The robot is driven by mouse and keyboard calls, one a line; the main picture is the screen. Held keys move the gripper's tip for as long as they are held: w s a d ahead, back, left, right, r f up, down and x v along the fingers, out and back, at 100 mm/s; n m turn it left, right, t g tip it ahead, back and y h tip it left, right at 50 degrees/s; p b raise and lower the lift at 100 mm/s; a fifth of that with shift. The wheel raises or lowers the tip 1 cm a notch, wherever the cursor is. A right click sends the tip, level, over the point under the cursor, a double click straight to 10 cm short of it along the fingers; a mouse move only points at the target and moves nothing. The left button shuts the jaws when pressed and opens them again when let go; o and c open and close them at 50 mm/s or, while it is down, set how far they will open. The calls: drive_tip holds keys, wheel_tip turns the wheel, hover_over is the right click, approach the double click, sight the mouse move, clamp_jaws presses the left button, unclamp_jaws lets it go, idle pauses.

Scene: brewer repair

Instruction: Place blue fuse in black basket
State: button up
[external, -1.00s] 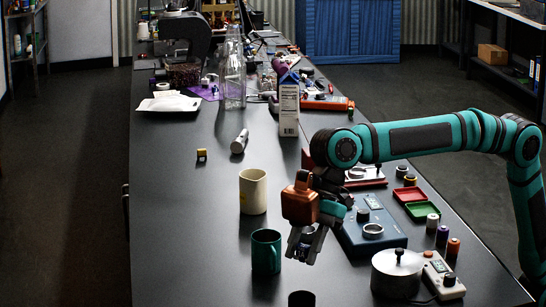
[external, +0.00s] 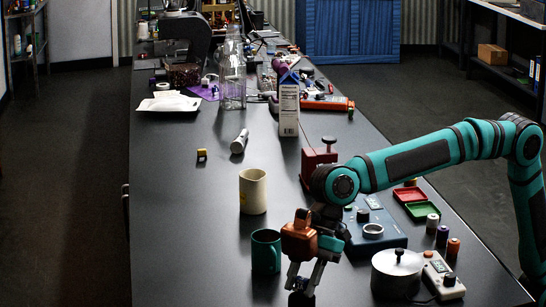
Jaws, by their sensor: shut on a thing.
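My gripper (external: 303,284) points down near the front edge of the picture, just right of the green mug. It is shut on a small bluish thing, likely the blue fuse (external: 300,284), which the fingers largely hide. A small round black container (external: 301,301), which may be the black basket, is directly under the fingertips and partly cut off by the bottom edge. I cannot tell whether the fuse is inside its rim or above it.
A green mug (external: 266,252) stands close left of my gripper, with a cream mug (external: 253,192) behind it. A silver pot (external: 397,272) and a blue device (external: 391,238) are to the right. The table's left side is clear.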

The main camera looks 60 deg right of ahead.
sight(303, 278)
drive_tip(key=shift+f, duration=0.35)
drive_tip(key=o, duration=1)
drive_tip(key=shift+o, duration=0.2)
drive_tip(key=shift+r, duration=0.1)
drive_tip(key=shift+r, duration=3.45)
